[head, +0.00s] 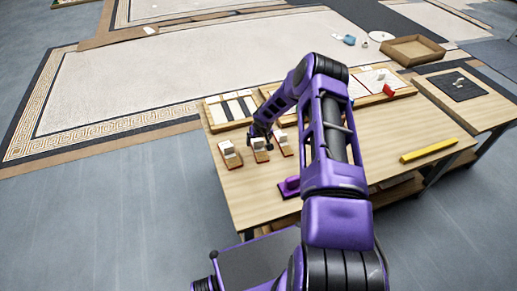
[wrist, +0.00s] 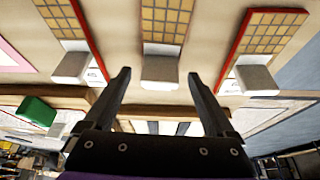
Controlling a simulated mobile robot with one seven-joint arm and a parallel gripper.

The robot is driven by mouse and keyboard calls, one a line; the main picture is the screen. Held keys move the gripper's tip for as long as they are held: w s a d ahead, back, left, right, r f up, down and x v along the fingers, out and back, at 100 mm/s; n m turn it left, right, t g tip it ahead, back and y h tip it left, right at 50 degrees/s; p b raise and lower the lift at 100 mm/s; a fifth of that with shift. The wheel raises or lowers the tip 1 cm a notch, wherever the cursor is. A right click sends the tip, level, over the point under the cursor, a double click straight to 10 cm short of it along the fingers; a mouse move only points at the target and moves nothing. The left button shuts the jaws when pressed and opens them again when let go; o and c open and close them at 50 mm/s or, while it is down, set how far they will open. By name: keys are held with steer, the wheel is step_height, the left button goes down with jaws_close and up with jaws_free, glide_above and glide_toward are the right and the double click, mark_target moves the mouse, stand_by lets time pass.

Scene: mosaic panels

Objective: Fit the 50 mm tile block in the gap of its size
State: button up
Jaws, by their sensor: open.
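Three small boards carry pale blocks near the table's left edge: a left block (head: 226,147), a middle block (head: 259,144) and a right block (head: 281,137). I cannot tell which one is 50 mm. My gripper (head: 259,131) is over the middle board. In the wrist view my gripper (wrist: 158,76) is open and empty, its fingers apart on either side of the middle block (wrist: 161,72) in the picture; their height above it is unclear. The boards show tan tile grids, such as the middle one (wrist: 166,20). A wood-framed panel (head: 209,115) with pale strips and dark gaps lies behind the boards.
Another framed panel with a red piece (head: 388,90) lies further right, partly behind my arm. A purple object (head: 290,186) sits at the table's front edge and a yellow bar (head: 429,151) at the right. The table (head: 385,135) is clear between arm and bar.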

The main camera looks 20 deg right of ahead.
jaws_close()
stand_by(0.5)
